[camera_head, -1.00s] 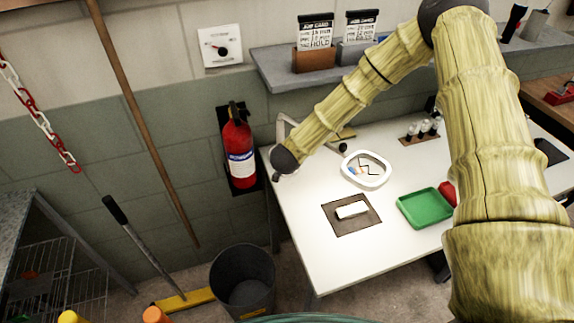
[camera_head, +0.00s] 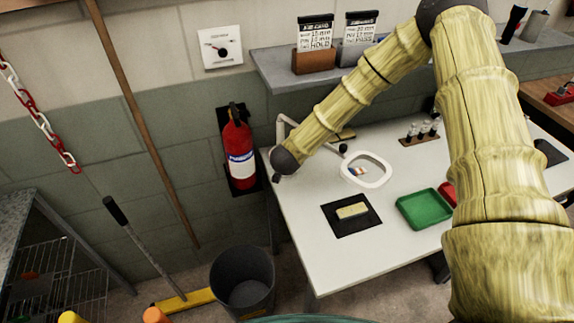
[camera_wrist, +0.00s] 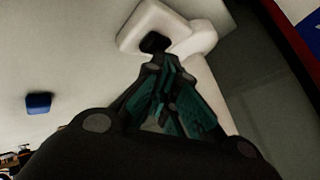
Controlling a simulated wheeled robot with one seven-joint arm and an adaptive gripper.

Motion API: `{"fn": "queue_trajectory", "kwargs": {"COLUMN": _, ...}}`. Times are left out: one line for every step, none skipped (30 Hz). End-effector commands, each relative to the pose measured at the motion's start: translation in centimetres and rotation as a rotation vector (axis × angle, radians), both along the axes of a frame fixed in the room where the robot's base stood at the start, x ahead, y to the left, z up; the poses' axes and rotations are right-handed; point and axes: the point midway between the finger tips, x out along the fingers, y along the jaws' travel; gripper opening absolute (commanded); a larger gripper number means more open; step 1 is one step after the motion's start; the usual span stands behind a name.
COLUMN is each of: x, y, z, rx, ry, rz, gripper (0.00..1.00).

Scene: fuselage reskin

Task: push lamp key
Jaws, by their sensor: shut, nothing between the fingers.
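The white lamp has a bent arm (camera_head: 283,125) at the table's back left corner and a ring-shaped head (camera_head: 376,181) over the table. In the wrist view, a white lamp part (camera_wrist: 146,22) lies just beyond my fingertips, with a small black key (camera_wrist: 154,42) on it. My gripper (camera_wrist: 160,62) is shut and empty, its tips right at the black key; I cannot tell whether they touch. In the head view, my arm's end hides the lamp's base and most of the gripper.
A dark mat (camera_head: 345,229) with a pale block (camera_head: 352,210) and a green tray (camera_head: 424,209) lie on the white table (camera_head: 310,241). A fire extinguisher (camera_head: 238,150) hangs left of my wrist. A shelf (camera_head: 275,75) runs above. A blue item (camera_wrist: 38,103) shows in the wrist view.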

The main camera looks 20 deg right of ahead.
Motion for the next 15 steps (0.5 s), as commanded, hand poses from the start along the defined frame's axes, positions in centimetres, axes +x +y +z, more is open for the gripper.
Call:
{"fn": "queue_trajectory", "kwargs": {"x": 0.02, "y": 0.01, "z": 0.44, "rx": 0.0, "ry": -0.001, "rz": 0.001, "gripper": 0.0}}
{"fn": "queue_trajectory", "kwargs": {"x": 0.02, "y": 0.01, "z": 0.58, "rx": 0.0, "ry": -0.001, "rz": 0.001, "gripper": 0.0}}
{"fn": "queue_trajectory", "kwargs": {"x": 0.02, "y": -0.01, "z": 0.73, "rx": 0.0, "ry": -0.001, "rz": 0.001, "gripper": 0.0}}
{"fn": "queue_trajectory", "kwargs": {"x": 0.02, "y": -0.01, "z": 0.81, "rx": 0.0, "ry": 0.0, "rz": 0.0, "gripper": 0.0}}
{"fn": "queue_trajectory", "kwargs": {"x": 0.02, "y": -0.02, "z": 0.86, "rx": 0.0, "ry": 0.0, "rz": 0.0, "gripper": 0.0}}
{"fn": "queue_trajectory", "kwargs": {"x": 0.01, "y": -0.01, "z": 0.88, "rx": 0.0, "ry": 0.0, "rz": 0.0, "gripper": 0.0}}
{"fn": "queue_trajectory", "kwargs": {"x": 0.01, "y": -0.02, "z": 0.87, "rx": 0.0, "ry": 0.0, "rz": 0.0, "gripper": 0.0}}
{"fn": "queue_trajectory", "kwargs": {"x": 0.01, "y": -0.02, "z": 0.85, "rx": 0.0, "ry": 0.0, "rz": 0.0, "gripper": 0.0}}
{"fn": "queue_trajectory", "kwargs": {"x": 0.01, "y": -0.03, "z": 0.82, "rx": 0.0, "ry": 0.0, "rz": 0.0, "gripper": 0.0}}
{"fn": "queue_trajectory", "kwargs": {"x": 0.01, "y": -0.02, "z": 0.82, "rx": 0.0, "ry": 0.0, "rz": 0.0, "gripper": 0.0}}
{"fn": "queue_trajectory", "kwargs": {"x": 0.01, "y": -0.02, "z": 0.82, "rx": 0.0, "ry": 0.0, "rz": 0.0, "gripper": 0.0}}
{"fn": "queue_trajectory", "kwargs": {"x": 0.01, "y": -0.02, "z": 0.82, "rx": 0.0, "ry": 0.0, "rz": 0.0, "gripper": 0.0}}
{"fn": "queue_trajectory", "kwargs": {"x": 0.01, "y": -0.02, "z": 0.82, "rx": 0.0, "ry": 0.0, "rz": 0.0, "gripper": 0.0}}
{"fn": "queue_trajectory", "kwargs": {"x": 0.01, "y": -0.02, "z": 0.83, "rx": 0.0, "ry": 0.0, "rz": 0.0, "gripper": 0.0}}
{"fn": "queue_trajectory", "kwargs": {"x": 0.02, "y": -0.01, "z": 0.9, "rx": 0.0, "ry": 0.0, "rz": 0.0, "gripper": 0.0}}
